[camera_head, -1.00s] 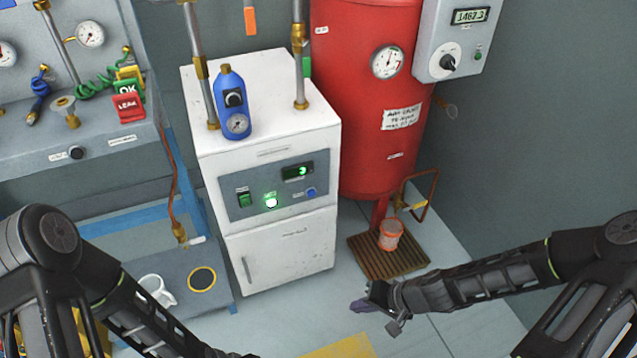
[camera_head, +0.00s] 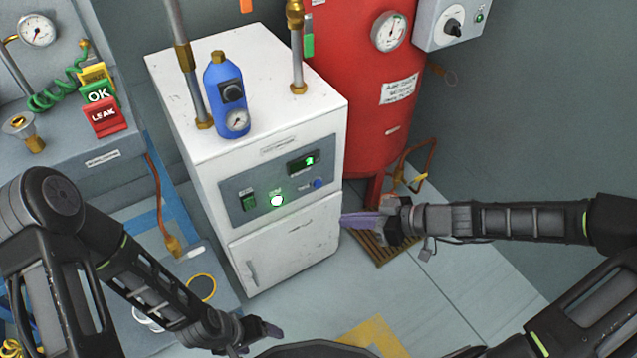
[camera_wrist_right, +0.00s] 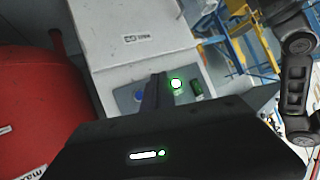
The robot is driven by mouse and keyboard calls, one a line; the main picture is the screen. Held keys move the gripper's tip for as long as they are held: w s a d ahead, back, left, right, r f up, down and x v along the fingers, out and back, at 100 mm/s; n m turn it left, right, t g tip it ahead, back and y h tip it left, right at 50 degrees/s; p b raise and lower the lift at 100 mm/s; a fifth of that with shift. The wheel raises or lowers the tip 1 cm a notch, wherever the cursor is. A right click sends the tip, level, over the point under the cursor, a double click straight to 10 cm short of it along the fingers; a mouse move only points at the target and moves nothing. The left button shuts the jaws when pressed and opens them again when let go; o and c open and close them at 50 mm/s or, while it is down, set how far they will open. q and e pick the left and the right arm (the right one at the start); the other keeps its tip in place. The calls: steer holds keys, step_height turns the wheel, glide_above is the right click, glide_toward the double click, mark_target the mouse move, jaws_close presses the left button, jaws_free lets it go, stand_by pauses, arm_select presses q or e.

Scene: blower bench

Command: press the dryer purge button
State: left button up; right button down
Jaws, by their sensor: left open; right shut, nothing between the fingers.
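The dryer is a white cabinet (camera_head: 285,250) with a grey front panel (camera_head: 240,192). The panel carries a blue button (camera_head: 317,183) at its right end, a lit green-white lamp or button (camera_head: 278,200) and a green switch (camera_head: 249,203). Its labels are too small to read. My right gripper (camera_head: 350,218) is shut and empty, below and right of the blue button, apart from it in the picture. In the right wrist view the blue button (camera_wrist_right: 139,95) shows beside the dark fingers (camera_wrist_right: 153,92). My left gripper (camera_head: 270,330) is open, low in front of the cabinet.
A blue canister with a gauge (camera_head: 228,105) and metal pipes (camera_head: 297,60) stand on the cabinet top. The red tank (camera_head: 370,110) stands right of the cabinet, with a brown grate (camera_head: 375,252) on the floor. A workbench (camera_head: 75,150) is at left. Floor right of centre is open.

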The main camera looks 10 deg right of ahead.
mark_target(317, 183)
steer(key=shift+w, duration=0.1)
steer(key=w+a+b, duration=0.2)
steer(key=w+a, duration=0.1)
steer(key=w, duration=0.5)
steer(key=shift+b, duration=0.3)
steer(key=shift+a, duration=0.1)
stand_by(1.9)
steer(key=shift+w+a+b, duration=0.2)
steer(key=shift+w+b, duration=0.15)
